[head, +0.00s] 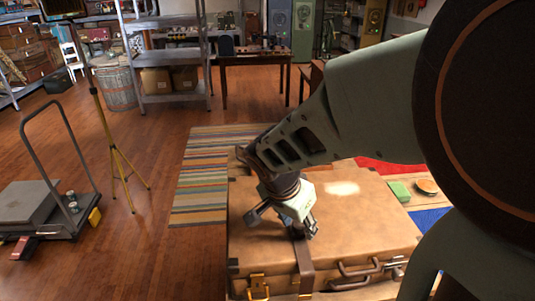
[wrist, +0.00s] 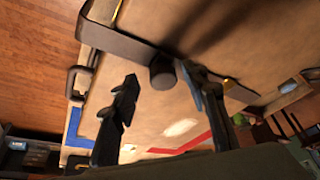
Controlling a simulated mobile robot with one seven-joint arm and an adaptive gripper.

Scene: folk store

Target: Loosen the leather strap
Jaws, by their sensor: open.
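A large tan suitcase (head: 350,225) lies flat, with a dark brown leather strap (head: 304,264) running across its lid and down the front. In the wrist view the strap (wrist: 125,42) crosses the tan lid (wrist: 150,110), and a dark, rounded raised piece (wrist: 162,72) stands on it. My gripper (head: 290,223) points down at the lid, over the strap. In the wrist view my gripper (wrist: 161,76) is open, its fingers on either side of the raised piece with gaps visible. The arm and gripper hide part of the strap in the head view; contact cannot be told.
Brass clasps (head: 258,287) and a handle (head: 357,268) are on the suitcase front. A green block (head: 399,191) and a small bowl (head: 426,186) lie at right. A striped rug (head: 203,170), tripod (head: 115,150) and cart (head: 75,220) stand left, with clear floor between.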

